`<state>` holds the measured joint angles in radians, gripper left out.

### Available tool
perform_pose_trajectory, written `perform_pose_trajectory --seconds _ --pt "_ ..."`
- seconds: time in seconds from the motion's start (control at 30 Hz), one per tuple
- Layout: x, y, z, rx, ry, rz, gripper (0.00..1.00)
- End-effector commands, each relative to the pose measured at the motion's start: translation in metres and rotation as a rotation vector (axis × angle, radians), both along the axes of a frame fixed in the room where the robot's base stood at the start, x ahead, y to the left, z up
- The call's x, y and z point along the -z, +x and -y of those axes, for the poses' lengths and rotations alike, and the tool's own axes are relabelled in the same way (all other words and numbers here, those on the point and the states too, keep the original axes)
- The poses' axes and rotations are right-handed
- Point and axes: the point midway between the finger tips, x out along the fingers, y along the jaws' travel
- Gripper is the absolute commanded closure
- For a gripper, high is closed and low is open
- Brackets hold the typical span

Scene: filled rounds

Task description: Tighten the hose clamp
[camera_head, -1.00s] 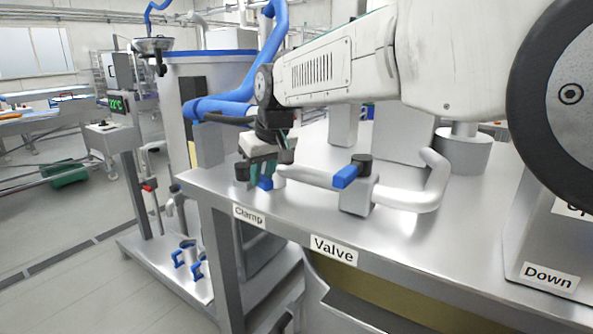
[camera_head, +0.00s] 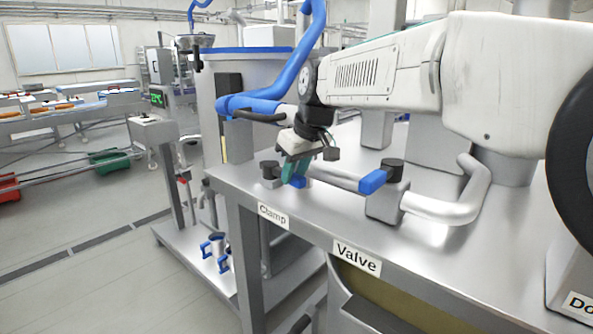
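The hose clamp (camera_head: 268,169) is on the steel bench behind the "Clamp" label. Its dark knob shows, and a blue part (camera_head: 298,182) lies just right of my fingertips. My gripper (camera_head: 293,175) points down at the clamp with its teal fingers close to the blue part. The fingers overlap in this view, so I cannot tell their gap or whether they touch the blue part. The gripper hides the middle of the clamp.
A valve (camera_head: 384,204) with a blue handle and black cap stands right of the clamp, joined to a bent steel pipe (camera_head: 470,205). A blue hose (camera_head: 250,104) runs behind my gripper. The bench front edge is clear by the "Valve" label (camera_head: 357,258).

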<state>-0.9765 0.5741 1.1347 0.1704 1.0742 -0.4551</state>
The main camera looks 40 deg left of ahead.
Motion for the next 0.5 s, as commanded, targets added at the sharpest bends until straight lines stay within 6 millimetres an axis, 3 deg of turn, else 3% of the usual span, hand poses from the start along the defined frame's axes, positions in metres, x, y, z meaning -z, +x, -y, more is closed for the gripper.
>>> perform_pose_trajectory --seconds 0.33,0.5 --pt "-0.001 0.0 0.001 0.001 0.0 0.0 0.56" --pt "-0.019 -0.001 0.008 0.002 0.003 0.002 0.56"
